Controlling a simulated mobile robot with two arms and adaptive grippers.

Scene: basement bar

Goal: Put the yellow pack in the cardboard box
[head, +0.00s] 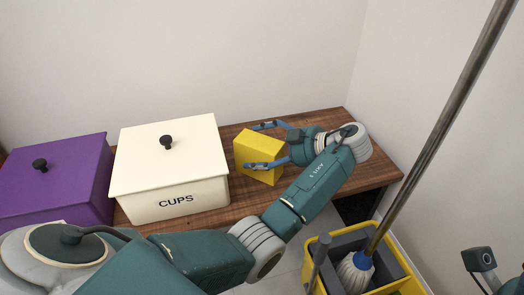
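The yellow pack (249,148) is a box-shaped block on the wooden bench, right of the cream box. My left gripper (262,145) reaches it from the right. One blue finger is on the far side of the pack and the other crosses its near face. The fingers are spread wide around the pack, with a gap showing at the far finger. The pack appears to rest on the wood. No cardboard box is in view. My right gripper is not in view.
A cream lidded box marked CUPS (136,197) and a purple lidded box (80,160) stand on the wooden bench (366,173). A yellow mop bucket (317,249) with a tall metal-handled mop (437,138) stands at the front right. Walls close off the back and right.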

